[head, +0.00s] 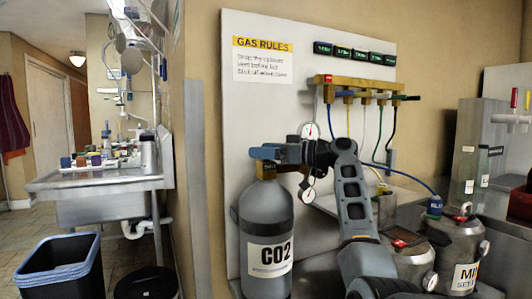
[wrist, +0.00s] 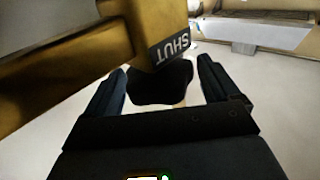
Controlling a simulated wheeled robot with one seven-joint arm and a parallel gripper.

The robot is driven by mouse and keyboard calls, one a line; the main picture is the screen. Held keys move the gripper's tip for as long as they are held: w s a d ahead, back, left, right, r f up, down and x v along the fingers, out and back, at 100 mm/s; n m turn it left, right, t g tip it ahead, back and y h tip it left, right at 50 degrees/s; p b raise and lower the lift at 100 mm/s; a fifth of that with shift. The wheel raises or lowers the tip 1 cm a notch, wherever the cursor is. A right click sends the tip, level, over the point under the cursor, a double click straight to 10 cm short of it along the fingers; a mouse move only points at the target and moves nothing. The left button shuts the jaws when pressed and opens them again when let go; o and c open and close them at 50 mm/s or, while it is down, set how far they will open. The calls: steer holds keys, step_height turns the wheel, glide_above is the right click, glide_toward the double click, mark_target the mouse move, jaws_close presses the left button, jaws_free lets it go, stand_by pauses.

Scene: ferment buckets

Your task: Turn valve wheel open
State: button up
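The grey CO2 cylinder (head: 262,225) stands upright in the head view, with a brass valve (head: 267,169) on its neck. My gripper (head: 268,152) is at that valve, at the end of my arm, and hides most of it. In the wrist view, a dark wheel-like knob (wrist: 160,82) with a scalloped outline lies between the two fingers of my gripper (wrist: 162,82). The fingers are apart, with a narrow gap showing on each side of the knob. The brass body (wrist: 95,45) beside it carries a dark label reading SHUT (wrist: 170,48).
Pressure gauges (head: 309,131) sit close behind my gripper. A white board (head: 260,108) with gas rules and a brass manifold (head: 365,84) with hoses is behind. Metal kegs (head: 455,250) stand at right. A sink (head: 100,178) and bin (head: 60,268) are at left.

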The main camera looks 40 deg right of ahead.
steer(key=shift+s+d+f, duration=0.1)
steer(key=shift+f, duration=0.05)
steer(key=shift+s+d, duration=0.15)
steer(key=shift+s, duration=0.1)
steer(key=v, duration=0.7)
stand_by(0.5)
